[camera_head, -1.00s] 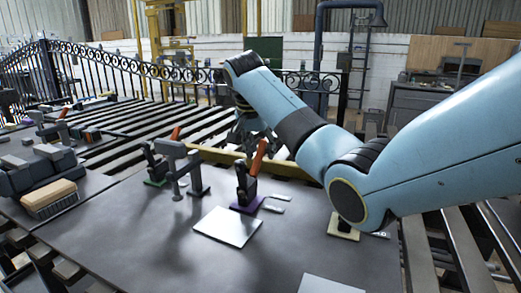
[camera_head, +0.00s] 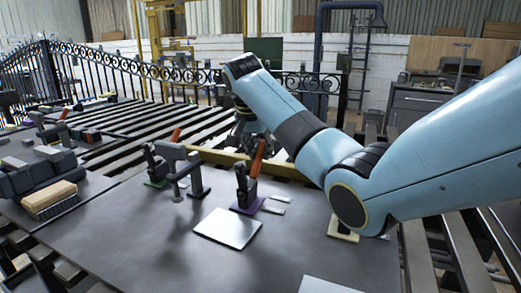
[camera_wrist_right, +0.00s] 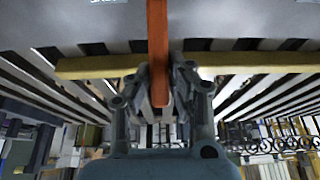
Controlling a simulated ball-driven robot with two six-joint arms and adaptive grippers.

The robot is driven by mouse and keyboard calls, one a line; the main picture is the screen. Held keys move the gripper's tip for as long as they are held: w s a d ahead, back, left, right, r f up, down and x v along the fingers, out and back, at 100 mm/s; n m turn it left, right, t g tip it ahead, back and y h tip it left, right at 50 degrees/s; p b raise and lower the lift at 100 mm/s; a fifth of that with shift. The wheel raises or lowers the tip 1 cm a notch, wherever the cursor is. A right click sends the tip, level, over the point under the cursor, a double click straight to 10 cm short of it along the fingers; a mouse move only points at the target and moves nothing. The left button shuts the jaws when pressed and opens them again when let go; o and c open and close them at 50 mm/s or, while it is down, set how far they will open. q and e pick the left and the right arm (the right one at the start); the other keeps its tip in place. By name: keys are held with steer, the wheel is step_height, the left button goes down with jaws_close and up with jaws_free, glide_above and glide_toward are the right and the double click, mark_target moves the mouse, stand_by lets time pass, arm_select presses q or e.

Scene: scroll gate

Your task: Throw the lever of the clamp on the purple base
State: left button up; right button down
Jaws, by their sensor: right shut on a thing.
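The clamp on the purple base (camera_head: 247,204) stands on the dark table, with a dark body (camera_head: 241,184) and an orange lever (camera_head: 258,158) that points up and leans slightly right. My left gripper is in neither view.
A second orange-levered clamp on a green base (camera_head: 156,182) stands to the left, beside a grey post fixture (camera_head: 173,155). A light plate (camera_head: 227,228) lies in front of the purple base. A yellow base (camera_head: 342,230) is partly hidden by my arm. The front middle of the table is clear.

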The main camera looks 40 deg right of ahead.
mark_target(259, 153)
steer(key=shift+s+a+r+t+h+p, duration=0.3)
steer(key=shift+a+r+h+p, duration=0.35)
steer(key=shift+p, duration=0.6)
steer(key=shift+s+a+r+t+h+p, duration=0.1)
steer(key=shift+s+a+t+h+p, duration=0.25)
steer(key=shift+h+p, duration=0.3)
steer(key=shift+a+h, duration=0.3)
steer(key=shift+s+a+r+t+h, duration=0.15)
steer(key=shift+s+a+t+h, duration=0.1)
steer(key=shift+a+t+h, duration=0.3)
steer(key=shift+s+a+r+t+h+b, duration=0.2)
steer(key=shift+s+a+t+h+b, duration=0.15)
steer(key=shift+a+h+b, duration=0.45)
steer(key=shift+d, duration=0.25)
steer(key=c, duration=1.2)
jaws_free()
steer(key=shift+c, duration=0.2)
